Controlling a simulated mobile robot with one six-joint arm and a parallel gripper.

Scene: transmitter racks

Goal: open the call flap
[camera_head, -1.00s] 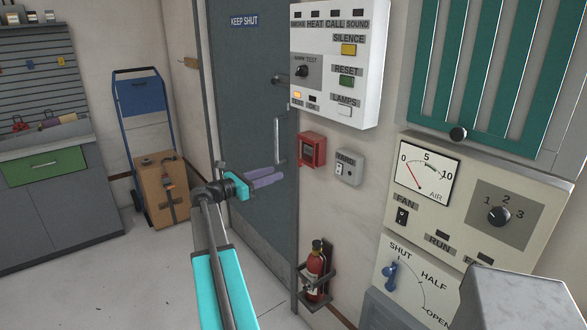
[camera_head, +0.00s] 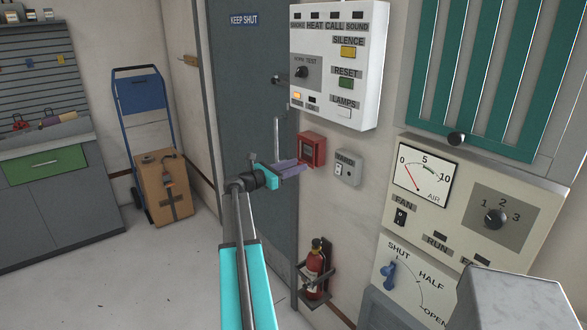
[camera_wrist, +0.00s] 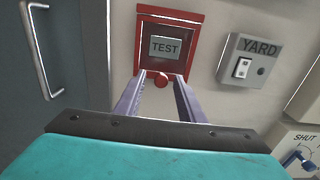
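The call flap is on a red wall box (camera_head: 312,150) beside the grey door. In the wrist view the red box (camera_wrist: 171,22) fills the top middle, with a pane marked TEST (camera_wrist: 165,46) in its red frame. A round red knob (camera_wrist: 161,80) sits at the lower edge of the flap. My gripper (camera_head: 302,167) is just below and left of the box in the head view. In the wrist view its two purple fingers (camera_wrist: 159,84) are apart, one on each side of the knob, with gaps showing. Whether the fingertips touch the box is unclear.
The YARD switch box (camera_head: 347,168) is right of the red box. A white alarm panel (camera_head: 338,65) hangs above, and a fire extinguisher (camera_head: 315,270) is below. The grey door (camera_head: 245,90) with its bar handle (camera_wrist: 45,50) is left. Open floor lies to the left.

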